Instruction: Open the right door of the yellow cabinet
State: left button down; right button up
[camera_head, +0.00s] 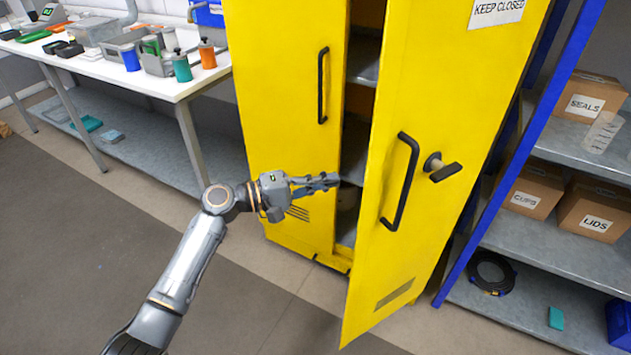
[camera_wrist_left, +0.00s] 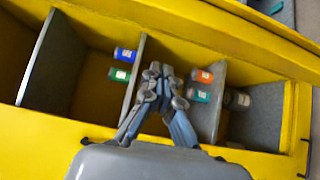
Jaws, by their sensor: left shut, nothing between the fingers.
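The yellow cabinet's right door (camera_head: 415,190) stands partly open, swung outward, with a black bar handle (camera_head: 401,180) and a dark turn knob (camera_head: 440,167). The left door (camera_head: 285,110) is closed and has its own black handle (camera_head: 322,85). My left gripper (camera_head: 333,180) is at the gap between the doors, on the inner side of the right door's free edge. Its fingers are shut and empty. In the left wrist view the shut fingers (camera_wrist_left: 160,75) point toward the cabinet inside. I cannot tell whether they touch the door.
Grey shelves (camera_wrist_left: 55,65) inside the cabinet hold several small bottles, such as a blue one (camera_wrist_left: 125,54) and an orange one (camera_wrist_left: 202,75). A blue-framed rack (camera_head: 545,120) with boxes stands close on the right. A white table (camera_head: 110,65) is at left. The floor in front is clear.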

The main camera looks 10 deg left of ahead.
pick_arm(q)
jog(key=d+p, duration=0.3)
jog(key=d, duration=0.4)
jog(key=shift+s, duration=0.25)
jog(key=shift+d, duration=0.1)
